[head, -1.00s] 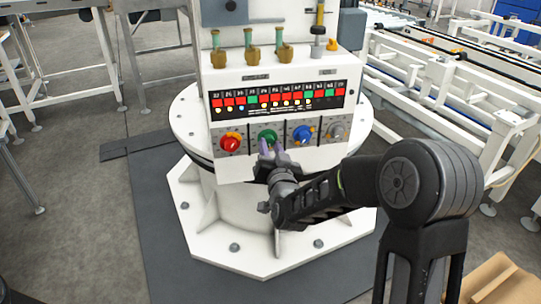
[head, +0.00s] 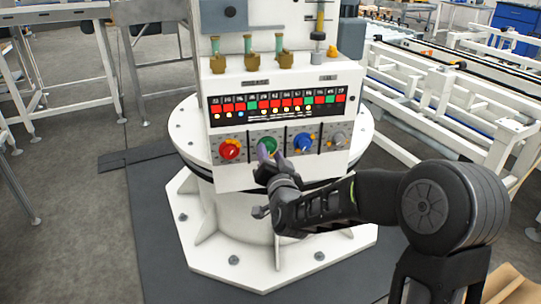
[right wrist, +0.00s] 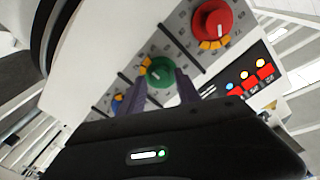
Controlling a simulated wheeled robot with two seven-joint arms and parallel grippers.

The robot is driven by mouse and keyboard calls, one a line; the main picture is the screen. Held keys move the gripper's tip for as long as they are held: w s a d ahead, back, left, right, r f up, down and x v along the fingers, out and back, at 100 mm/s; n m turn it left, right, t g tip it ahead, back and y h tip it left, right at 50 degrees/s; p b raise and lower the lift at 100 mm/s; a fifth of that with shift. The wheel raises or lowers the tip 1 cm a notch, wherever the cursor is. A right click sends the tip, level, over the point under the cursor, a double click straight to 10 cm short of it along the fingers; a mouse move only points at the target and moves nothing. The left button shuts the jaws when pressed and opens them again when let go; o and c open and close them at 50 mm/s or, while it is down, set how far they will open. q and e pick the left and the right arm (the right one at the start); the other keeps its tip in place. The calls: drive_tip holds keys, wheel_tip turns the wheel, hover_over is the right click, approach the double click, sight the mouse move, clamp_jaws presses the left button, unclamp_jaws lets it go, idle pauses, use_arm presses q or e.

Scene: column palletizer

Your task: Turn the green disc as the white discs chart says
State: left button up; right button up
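The green disc (head: 267,144) is a round knob on the white control panel, second from the left in its row. My right gripper (head: 270,154) is in front of it, its fingers apart and pointing at it. In the right wrist view the green disc (right wrist: 160,72) shows just beyond and between the two fingers (right wrist: 157,98), with a white mark on its face and yellow pieces at its rim. I cannot tell whether the fingers touch it. My left gripper is out of view.
A red knob (head: 230,149) is left of the green one; a blue knob (head: 303,143) and a grey knob (head: 337,139) are right. Above is a black display strip (head: 278,104) with red and green tiles and small dots; its white-disc markings are too small to read.

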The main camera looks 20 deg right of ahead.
drive_tip(key=shift+o, duration=1)
drive_tip(key=v, duration=0.8)
drive_tip(key=shift+p, duration=0.4)
drive_tip(key=shift+w, duration=0.1)
